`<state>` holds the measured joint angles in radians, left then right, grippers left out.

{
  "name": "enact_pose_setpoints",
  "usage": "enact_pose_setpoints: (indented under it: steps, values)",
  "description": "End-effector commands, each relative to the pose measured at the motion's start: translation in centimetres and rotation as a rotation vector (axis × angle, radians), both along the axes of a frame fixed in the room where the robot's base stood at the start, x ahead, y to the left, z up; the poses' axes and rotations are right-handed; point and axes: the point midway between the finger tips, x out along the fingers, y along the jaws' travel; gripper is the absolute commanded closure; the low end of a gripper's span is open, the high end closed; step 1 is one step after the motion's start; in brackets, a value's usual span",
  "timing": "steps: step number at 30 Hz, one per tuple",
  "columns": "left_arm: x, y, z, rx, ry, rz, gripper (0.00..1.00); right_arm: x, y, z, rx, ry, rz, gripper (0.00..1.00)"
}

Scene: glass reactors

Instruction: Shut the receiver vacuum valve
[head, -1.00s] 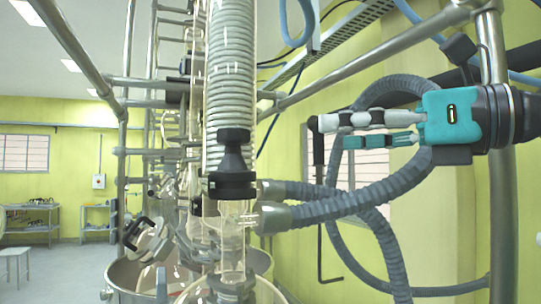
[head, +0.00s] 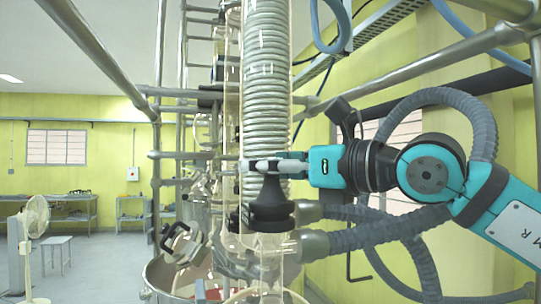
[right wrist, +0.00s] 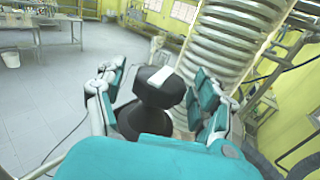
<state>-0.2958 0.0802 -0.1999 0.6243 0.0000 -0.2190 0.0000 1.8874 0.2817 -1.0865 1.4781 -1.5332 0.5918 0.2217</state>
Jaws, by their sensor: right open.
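A black spool-shaped part (head: 271,208), which looks like the valve's knob, stands upright on the glass column in the head view, in front of the coiled condenser. It also shows in the right wrist view (right wrist: 152,118), with a small white bar (right wrist: 160,78) on its top. My right gripper (head: 262,165) is open and level, at the knob's top in the head view. In the right wrist view its fingers (right wrist: 162,76) lie on either side of the knob, with gaps showing; I cannot tell whether they touch it. My left gripper is not in view.
The glass condenser with its grey coil (head: 265,90) rises right behind the knob. Grey corrugated hoses (head: 375,232) run to the right, below my right arm. Metal frame bars (head: 95,45) cross the upper left. Open floor, a stool (head: 57,250) and a fan (head: 35,215) lie far left.

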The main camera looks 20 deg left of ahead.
Motion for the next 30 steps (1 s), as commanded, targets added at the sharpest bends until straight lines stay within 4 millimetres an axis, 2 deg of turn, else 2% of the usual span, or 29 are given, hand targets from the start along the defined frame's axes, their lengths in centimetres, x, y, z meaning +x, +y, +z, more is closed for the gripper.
enact_pose_setpoints:
  steps: [9,23,30]
  values:
    - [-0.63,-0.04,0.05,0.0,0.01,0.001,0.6,0.1,0.34,-0.07,0.0,0.0,0.0,0.29]
    - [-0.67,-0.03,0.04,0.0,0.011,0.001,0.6,0.09,0.28,-0.04,0.0,0.0,0.0,0.88]
    - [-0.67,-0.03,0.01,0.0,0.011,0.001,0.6,0.09,0.29,-0.07,-0.001,0.0,0.0,0.89]
